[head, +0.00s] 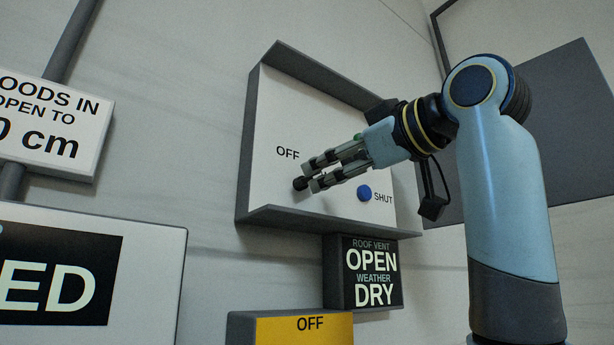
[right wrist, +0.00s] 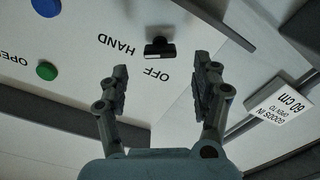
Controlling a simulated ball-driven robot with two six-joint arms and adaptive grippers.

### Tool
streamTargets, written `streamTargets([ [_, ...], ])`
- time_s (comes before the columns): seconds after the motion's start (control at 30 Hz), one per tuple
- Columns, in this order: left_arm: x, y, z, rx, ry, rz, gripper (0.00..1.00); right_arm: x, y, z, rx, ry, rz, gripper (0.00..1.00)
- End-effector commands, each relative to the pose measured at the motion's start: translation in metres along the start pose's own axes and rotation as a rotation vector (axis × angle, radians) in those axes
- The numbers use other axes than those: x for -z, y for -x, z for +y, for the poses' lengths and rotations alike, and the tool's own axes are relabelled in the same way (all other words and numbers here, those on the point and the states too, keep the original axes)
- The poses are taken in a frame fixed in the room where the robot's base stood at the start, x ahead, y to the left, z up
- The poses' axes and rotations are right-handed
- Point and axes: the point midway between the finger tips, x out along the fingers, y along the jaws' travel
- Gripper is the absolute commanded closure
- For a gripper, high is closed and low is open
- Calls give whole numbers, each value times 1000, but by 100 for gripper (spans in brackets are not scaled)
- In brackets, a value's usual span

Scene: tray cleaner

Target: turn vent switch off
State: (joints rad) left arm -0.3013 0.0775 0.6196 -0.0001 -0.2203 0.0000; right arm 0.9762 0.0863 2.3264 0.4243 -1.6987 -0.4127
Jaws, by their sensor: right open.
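The vent control panel (head: 270,108) is a white board in a grey frame on the wall. Its black switch knob (head: 300,184) shows at the fingertips of my right gripper (head: 306,174) in the head view. In the right wrist view the knob (right wrist: 158,48) lies ahead of the open, empty fingers (right wrist: 205,72), apart from them. The words OFF and HAND are printed beside the knob. I cannot tell for sure which one it points to. My left gripper is not in view.
A blue button (head: 364,193) by the word SHUT and a green button (right wrist: 47,71) are on the same panel. A display (head: 370,272) below reads ROOF VENT OPEN, WEATHER DRY. A yellow OFF sign (head: 300,330) is under it. Signs (head: 60,120) hang at left.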

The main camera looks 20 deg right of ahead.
Motion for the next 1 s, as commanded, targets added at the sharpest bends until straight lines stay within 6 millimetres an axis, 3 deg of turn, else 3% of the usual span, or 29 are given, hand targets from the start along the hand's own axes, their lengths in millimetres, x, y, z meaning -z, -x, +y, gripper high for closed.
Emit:
streamTargets([
  [0.1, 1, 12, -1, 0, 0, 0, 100, 2, -25, 1, 4, -5, -2, 35],
  [0.3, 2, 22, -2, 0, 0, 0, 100, 2, -56, 1, 2, -2, -2, 35],
  [0.47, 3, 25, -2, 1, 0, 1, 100, 0, -67, 0, 0, 0, -2, 35],
  [0.73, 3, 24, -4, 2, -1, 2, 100, -1, -68, 0, -1, 0, -1, 35],
  [1.0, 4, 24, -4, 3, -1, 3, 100, -1, -68, 0, -1, 0, -1, 70],
])
